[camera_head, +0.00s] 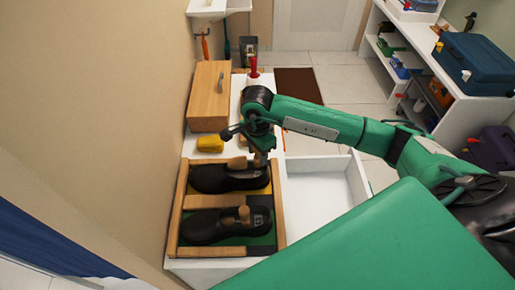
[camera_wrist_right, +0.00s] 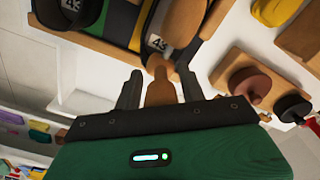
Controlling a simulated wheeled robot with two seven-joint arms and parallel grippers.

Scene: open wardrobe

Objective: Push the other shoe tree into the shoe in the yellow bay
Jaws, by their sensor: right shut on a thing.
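A wooden tray (camera_head: 171,225) holds two dark shoes side by side. The shoe in the yellow bay (camera_head: 215,180) lies in the far bay, with the wooden shoe tree (camera_head: 237,163) at its opening. My right gripper (camera_head: 263,158) is at the right end of the yellow bay. In the right wrist view it is shut on a wooden piece of the shoe tree (camera_wrist_right: 160,92). My left gripper is not in view.
An empty white compartment (camera_head: 318,180) is to the right. In the wrist view, round dark-ended pieces (camera_wrist_right: 293,107) lie to the right.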

